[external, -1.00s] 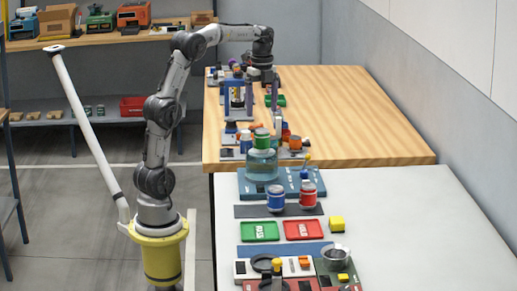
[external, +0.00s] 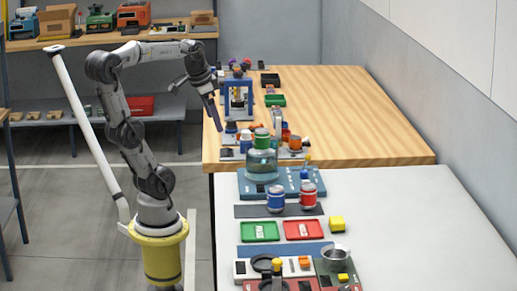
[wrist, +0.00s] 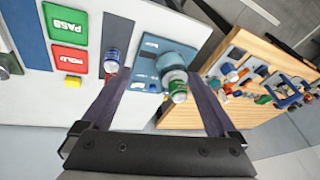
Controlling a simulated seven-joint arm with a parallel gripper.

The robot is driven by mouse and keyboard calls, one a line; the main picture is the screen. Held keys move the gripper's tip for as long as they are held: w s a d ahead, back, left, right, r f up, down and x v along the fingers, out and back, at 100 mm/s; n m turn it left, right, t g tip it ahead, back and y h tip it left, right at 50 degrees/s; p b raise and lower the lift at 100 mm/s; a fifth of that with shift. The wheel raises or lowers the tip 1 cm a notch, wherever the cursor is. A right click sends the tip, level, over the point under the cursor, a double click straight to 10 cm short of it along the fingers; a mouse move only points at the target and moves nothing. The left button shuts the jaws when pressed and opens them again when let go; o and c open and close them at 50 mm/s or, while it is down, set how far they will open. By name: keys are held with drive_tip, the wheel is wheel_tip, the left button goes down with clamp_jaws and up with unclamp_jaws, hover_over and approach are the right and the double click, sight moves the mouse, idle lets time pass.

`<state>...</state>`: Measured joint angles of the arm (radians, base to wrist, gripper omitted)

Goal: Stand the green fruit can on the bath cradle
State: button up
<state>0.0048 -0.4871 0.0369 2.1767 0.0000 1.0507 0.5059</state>
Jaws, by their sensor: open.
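The green fruit can (external: 262,136) stands at the top of the clear glass bath (external: 261,166) on a blue base (external: 298,178). I cannot tell a separate cradle from the bath's top, or exactly how the can is seated there. In the wrist view the green can (wrist: 178,90) shows beside the rounded bath top (wrist: 176,58). My gripper (external: 214,118) is open and empty, tilted downward left of the wooden table, apart from the can. In the wrist view its fingers (wrist: 160,82) are wide apart, with the can seen beyond them.
A blue can (external: 276,200) and a red can (external: 308,196) stand on a dark strip in front of the bath. Green (external: 260,231) and red (external: 303,230) trays lie nearer. A blue frame (external: 238,97) and small items crowd the wooden table's left side; its right side is clear.

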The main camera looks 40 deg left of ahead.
drive_tip(key=s+f+n+t, duration=0.1)
drive_tip(key=s+f+n, duration=0.3)
drive_tip(key=s+n, duration=0.1)
drive_tip(key=shift+s+f+n, duration=0.4)
drive_tip(key=shift+s, duration=0.35)
